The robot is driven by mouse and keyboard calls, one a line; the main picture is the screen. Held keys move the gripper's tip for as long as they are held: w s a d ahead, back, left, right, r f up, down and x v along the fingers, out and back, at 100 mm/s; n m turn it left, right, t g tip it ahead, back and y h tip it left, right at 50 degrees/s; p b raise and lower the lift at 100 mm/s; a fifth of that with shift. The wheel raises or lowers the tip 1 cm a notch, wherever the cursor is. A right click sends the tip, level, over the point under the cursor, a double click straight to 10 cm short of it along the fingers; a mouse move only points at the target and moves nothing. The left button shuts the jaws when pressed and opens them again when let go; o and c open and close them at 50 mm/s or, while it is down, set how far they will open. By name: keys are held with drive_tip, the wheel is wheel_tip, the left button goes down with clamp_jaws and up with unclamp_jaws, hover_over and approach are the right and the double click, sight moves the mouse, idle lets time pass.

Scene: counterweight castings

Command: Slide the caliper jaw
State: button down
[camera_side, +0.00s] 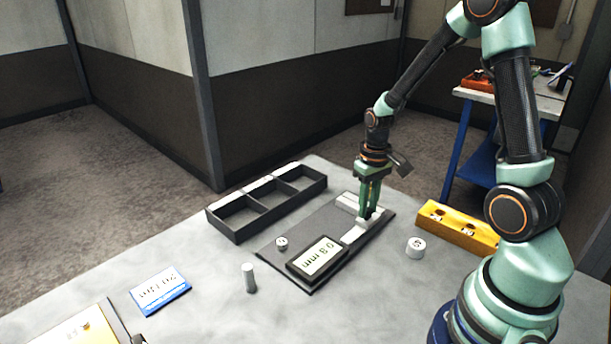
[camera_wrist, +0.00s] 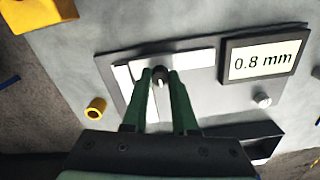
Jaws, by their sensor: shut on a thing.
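The caliper lies on a dark grey plate (camera_side: 300,226) (camera_wrist: 205,96). Its pale beam (camera_wrist: 185,57) runs along one edge of the plate. The sliding jaw (camera_side: 364,222) (camera_wrist: 139,69) is a pale piece with a dark round knob (camera_wrist: 160,77). My gripper (camera_side: 367,213) (camera_wrist: 160,78) points down at the jaw, its two green fingers shut on the knob from both sides. The display (camera_side: 318,257) (camera_wrist: 265,57) on the plate reads 0.8 mm. The fingers partly hide the jaw in the side view.
A small casting (camera_side: 281,243) (camera_wrist: 262,100) stands on the plate; a white one (camera_side: 415,247) stands right of it. A black divided tray (camera_side: 240,235), a yellow block (camera_side: 457,228), a grey cylinder (camera_side: 249,278) and a blue-edged card (camera_side: 160,291) surround the plate.

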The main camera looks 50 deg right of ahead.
sight(353, 235)
drive_tip(key=a, duration=0.5)
drive_tip(key=shift+a, duration=0.1)
drive_tip(key=c, duration=0.7)
unclamp_jaws()
drive_tip(key=shift+r, duration=0.1)
wheel_tip(353, 235, up, 12)
